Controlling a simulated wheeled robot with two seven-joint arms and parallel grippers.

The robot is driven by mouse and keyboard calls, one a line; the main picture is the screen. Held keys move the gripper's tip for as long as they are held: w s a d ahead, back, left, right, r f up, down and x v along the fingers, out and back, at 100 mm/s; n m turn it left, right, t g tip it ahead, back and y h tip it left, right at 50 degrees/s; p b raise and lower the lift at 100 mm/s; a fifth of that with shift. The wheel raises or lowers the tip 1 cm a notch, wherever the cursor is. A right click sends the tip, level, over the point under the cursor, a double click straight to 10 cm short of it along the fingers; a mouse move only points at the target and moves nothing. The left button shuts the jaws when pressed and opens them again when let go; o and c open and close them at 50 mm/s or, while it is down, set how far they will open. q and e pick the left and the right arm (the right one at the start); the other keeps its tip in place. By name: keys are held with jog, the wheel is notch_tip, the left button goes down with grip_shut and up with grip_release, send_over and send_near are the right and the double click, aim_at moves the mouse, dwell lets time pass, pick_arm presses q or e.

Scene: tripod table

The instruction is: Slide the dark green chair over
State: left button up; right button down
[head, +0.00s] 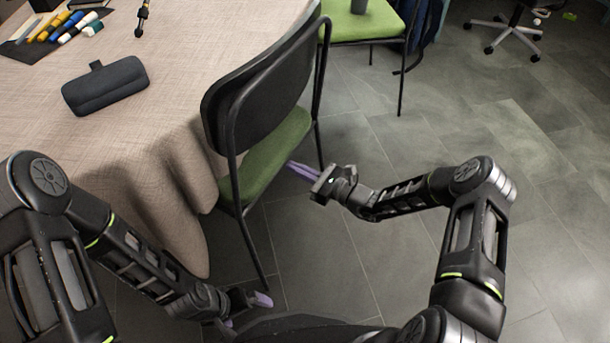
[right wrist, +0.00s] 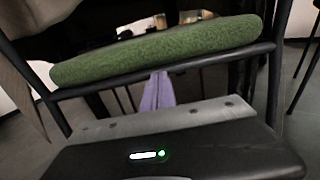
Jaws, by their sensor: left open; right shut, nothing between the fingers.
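The chair with a green seat (head: 262,160) and black backrest (head: 255,85) stands upright at the table's edge. In the right wrist view its green seat (right wrist: 160,50) and black side rail fill the upper part. My right gripper (head: 294,166) is shut and empty, its purple fingers pointing at the seat's near right side. In the right wrist view the fingers (right wrist: 158,80) reach the rail just below the seat; I cannot tell if they touch.
The table (head: 185,85) with a beige cloth holds a dark case (head: 105,88) and several markers (head: 65,27). A second green-seated chair (head: 365,22) stands behind. A wheeled office chair base (head: 510,30) is at the far right. Grey tiled floor (head: 400,120) is clear to the chair's right.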

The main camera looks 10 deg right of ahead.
jog(key=p+v, duration=0.2)
jog(key=v, duration=0.8)
